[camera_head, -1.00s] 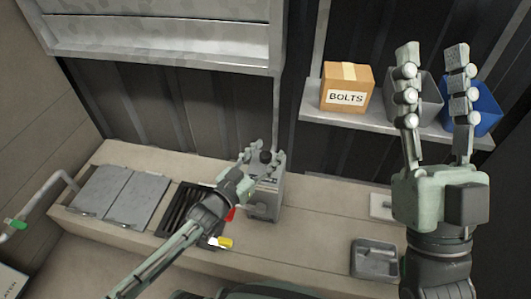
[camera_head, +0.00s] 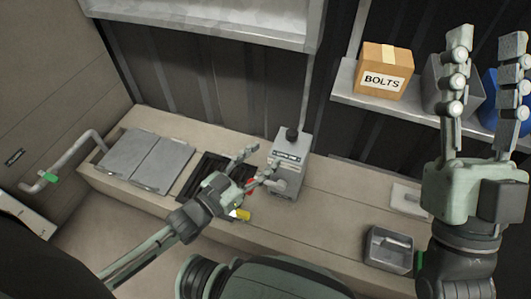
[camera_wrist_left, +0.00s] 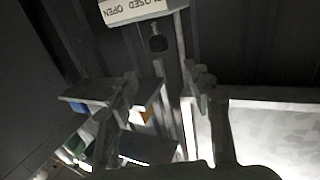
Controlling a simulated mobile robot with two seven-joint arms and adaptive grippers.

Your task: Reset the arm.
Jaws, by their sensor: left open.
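My left gripper (camera_head: 258,163) is open and empty, low over the bench and to the left of the grey pump control box (camera_head: 287,178). A black knob (camera_head: 292,134) stands on top of the box, clear of the fingers. In the left wrist view the box shows upside down at the top, with a label reading "CLOSED" and "OPEN" (camera_wrist_left: 135,8) and the black knob (camera_wrist_left: 158,43) hanging between the spread fingers. My right gripper (camera_head: 487,40) is raised at the right with its fingers apart, in front of the shelf, holding nothing.
The bench has a grey double lid (camera_head: 147,158), a dark grille (camera_head: 200,180), a yellow piece (camera_head: 241,214) and a small grey tray (camera_head: 388,250). The shelf (camera_head: 400,108) holds a BOLTS box (camera_head: 384,72), a grey bin and a blue bin. A pipe (camera_head: 62,163) is at left.

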